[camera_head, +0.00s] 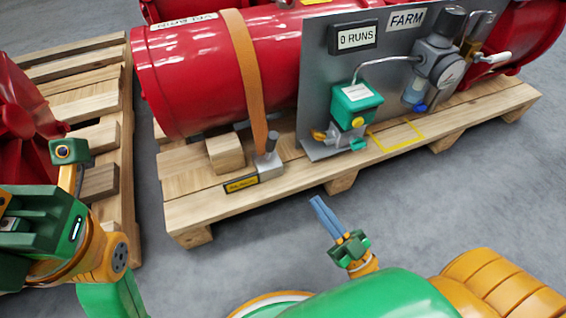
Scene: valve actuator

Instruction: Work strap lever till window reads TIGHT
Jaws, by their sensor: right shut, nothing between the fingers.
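An orange strap (247,85) runs down over the red cylinder to a small grey ratchet (270,170) on the pallet's front edge. A short lever with a dark knob (272,140) stands up from the ratchet. Beside it is a small yellow-framed window (241,184); its lettering is too small to read. My right gripper (318,205) has its blue fingers together and empty, over the floor in front of the pallet, apart from the lever. My left arm is at the left edge; its gripper fingers cannot be made out.
The red cylinder (190,75) lies on a wooden pallet (200,205). A grey panel (318,100) with a green box (355,108), gauge and tubing stands right of the strap. Another pallet (85,60) is at left. Grey floor is clear in front.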

